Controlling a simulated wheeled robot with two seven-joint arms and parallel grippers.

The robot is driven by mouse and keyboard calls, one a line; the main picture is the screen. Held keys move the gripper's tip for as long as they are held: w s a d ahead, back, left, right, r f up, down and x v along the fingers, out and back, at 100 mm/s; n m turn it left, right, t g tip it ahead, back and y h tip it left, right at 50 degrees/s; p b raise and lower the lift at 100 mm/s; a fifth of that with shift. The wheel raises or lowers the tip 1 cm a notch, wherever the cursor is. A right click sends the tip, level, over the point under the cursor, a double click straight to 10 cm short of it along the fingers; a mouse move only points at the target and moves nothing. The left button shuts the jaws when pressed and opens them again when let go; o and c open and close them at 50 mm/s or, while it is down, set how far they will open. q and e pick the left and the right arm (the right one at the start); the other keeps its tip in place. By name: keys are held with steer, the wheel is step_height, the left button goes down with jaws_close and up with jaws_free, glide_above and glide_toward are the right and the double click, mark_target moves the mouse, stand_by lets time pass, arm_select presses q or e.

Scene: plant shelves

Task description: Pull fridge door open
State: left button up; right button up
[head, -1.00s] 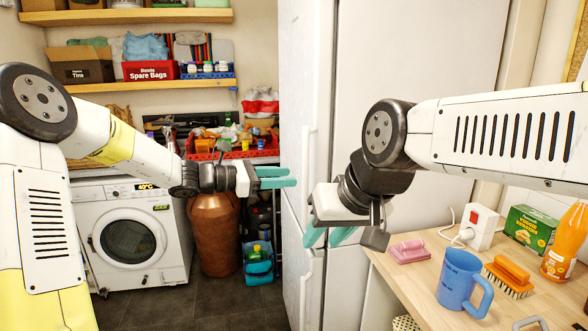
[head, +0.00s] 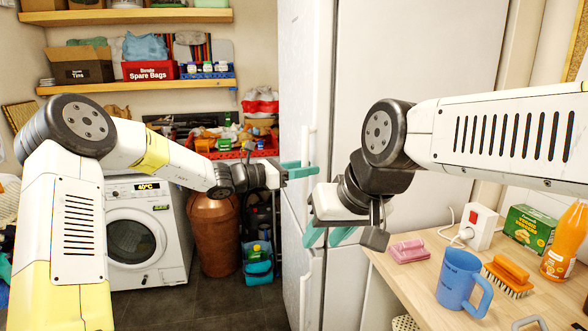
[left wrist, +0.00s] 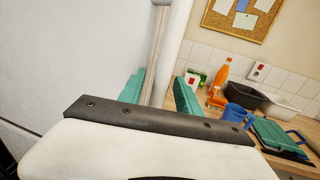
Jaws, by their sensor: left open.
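The tall white fridge (head: 420,110) stands in the middle of the head view. Its door (head: 303,60) is the narrow left face and looks closed. A white upright upper handle (head: 309,145) runs along it, with a lower handle (head: 305,280) below. My left gripper (head: 308,170) is open at the upper handle, its teal fingers reaching it from the left. In the left wrist view, a white upright bar (left wrist: 178,45) stands between the spread fingers; contact is unclear. My right gripper (head: 330,237) looks open and empty in front of the fridge, its fingers partly hidden.
A washing machine (head: 140,240) and copper urn (head: 214,230) stand left of the fridge.

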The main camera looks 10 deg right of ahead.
arm_select(q)
steer(key=shift+c, duration=0.2)
jaws_close()
stand_by(1.1)
